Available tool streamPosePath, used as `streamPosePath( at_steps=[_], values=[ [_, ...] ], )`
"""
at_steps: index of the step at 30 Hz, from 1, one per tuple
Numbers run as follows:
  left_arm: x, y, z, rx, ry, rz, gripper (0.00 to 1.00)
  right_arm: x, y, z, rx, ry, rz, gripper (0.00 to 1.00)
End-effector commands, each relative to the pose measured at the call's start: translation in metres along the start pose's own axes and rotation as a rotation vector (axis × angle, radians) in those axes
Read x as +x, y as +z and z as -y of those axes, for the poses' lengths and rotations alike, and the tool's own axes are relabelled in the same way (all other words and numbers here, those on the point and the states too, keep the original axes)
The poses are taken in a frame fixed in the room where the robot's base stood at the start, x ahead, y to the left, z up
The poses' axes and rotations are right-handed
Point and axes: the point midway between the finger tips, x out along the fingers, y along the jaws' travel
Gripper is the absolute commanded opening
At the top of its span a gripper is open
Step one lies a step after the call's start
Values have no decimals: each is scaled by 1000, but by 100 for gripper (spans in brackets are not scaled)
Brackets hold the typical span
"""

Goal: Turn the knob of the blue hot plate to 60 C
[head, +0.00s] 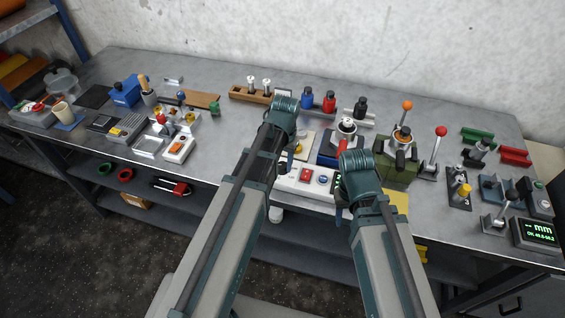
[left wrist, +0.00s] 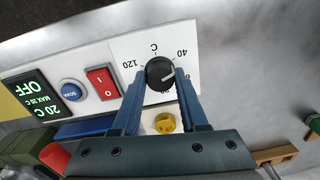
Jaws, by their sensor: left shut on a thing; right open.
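The hot plate's white front panel (head: 291,181) sits near the table's front edge, between my arms. In the left wrist view its black knob (left wrist: 159,71) sits on the white dial face (left wrist: 125,47). My left gripper (left wrist: 160,75) is shut on the knob, one finger on each side. The knob's white mark points right, below the 40, towards a number partly hidden by the right finger. The display (left wrist: 40,103) reads OFF and 20 C. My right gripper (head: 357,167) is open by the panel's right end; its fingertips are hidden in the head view.
The panel also has a red switch (left wrist: 102,83) and a blue button (left wrist: 73,90). A yellow knob (left wrist: 165,122) is close behind the left fingers. A green device with an orange-topped lever (head: 407,105) stands right of my right gripper. Small tools and fixtures crowd the table.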

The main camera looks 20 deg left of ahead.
Motion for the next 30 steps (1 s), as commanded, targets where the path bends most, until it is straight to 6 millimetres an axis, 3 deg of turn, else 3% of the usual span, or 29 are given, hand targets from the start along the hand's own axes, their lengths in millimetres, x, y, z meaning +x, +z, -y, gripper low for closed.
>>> streamPosePath(
  at_steps=[18,30],
  values=[
    [0,1,1,559,-1,-21,0,0,0,0,0,0,0,50],
    [0,1,1,786,0,-29,0,0,0,0,0,0,0,50]
  ],
)
